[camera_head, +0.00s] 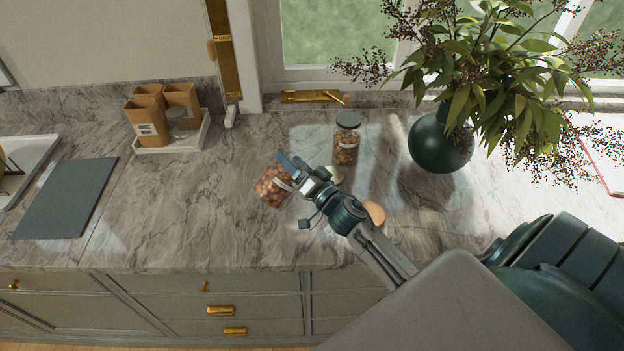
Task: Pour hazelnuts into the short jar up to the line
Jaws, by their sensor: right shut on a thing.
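My right gripper (297,180) reaches in from the lower right over the counter and is shut on a glass jar of hazelnuts (271,189). This jar leans to one side, and the gripper hides part of its right side. A taller jar with a dark lid (346,143) stands upright behind and to the right of the gripper, with brown nuts inside. No fill line can be made out on either jar. A round wooden lid (375,211) lies on the counter to the right of my gripper, partly hidden by my arm. My left gripper is not in view.
A dark green vase (440,143) with leafy branches stands at the back right. A white tray (196,132) with wooden boxes is at the back left. A dark grey board (67,198) lies at far left. The marble counter (180,215) left of the held jar is clear.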

